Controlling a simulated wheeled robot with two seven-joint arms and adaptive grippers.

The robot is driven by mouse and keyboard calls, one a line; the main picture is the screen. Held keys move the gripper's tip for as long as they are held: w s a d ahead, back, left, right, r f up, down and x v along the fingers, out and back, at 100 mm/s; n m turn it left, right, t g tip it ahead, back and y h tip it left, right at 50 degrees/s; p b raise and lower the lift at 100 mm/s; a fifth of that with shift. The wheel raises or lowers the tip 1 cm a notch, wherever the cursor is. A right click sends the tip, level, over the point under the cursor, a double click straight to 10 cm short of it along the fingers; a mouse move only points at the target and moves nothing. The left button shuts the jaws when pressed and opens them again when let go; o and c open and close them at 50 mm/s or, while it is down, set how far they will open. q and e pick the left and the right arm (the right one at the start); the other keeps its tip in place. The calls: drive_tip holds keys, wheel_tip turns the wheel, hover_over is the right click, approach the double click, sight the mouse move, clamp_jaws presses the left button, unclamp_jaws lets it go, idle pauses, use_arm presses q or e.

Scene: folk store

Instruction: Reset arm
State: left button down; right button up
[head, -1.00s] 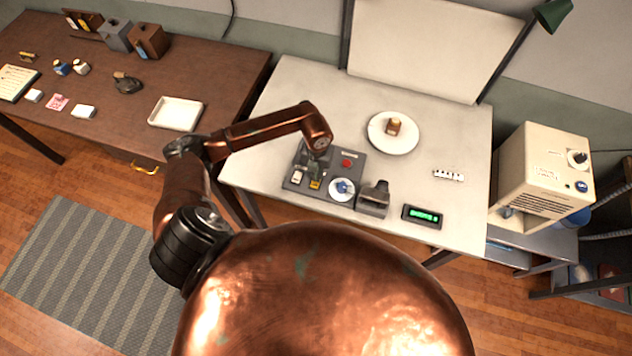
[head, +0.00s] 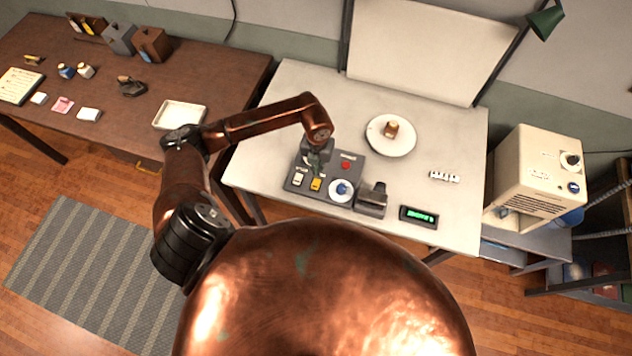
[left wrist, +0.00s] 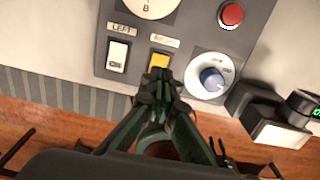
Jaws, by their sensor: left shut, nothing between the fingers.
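My left arm reaches in from the left of the head view over a grey control panel (head: 349,170) on the white table. My left gripper (head: 314,168) is shut and empty above the panel's left part. In the left wrist view its closed fingertips (left wrist: 158,84) are just in front of a yellow switch (left wrist: 160,62); I cannot tell whether they touch it. A white switch labelled LEFT (left wrist: 117,56) is beside it. A blue knob on a white dial (left wrist: 211,76) and a red button (left wrist: 232,14) are to the right. My right gripper is not in view.
A plate (head: 404,143) with a small brown item (head: 391,129), a small white strip (head: 444,177) and a green display (head: 418,216) are on the table. A beige machine (head: 536,172) stands right. A brown desk (head: 40,65) with a white tray (head: 178,115) is left.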

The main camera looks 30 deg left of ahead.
use_arm(q)
drive_tip(key=shift+r, duration=0.35)
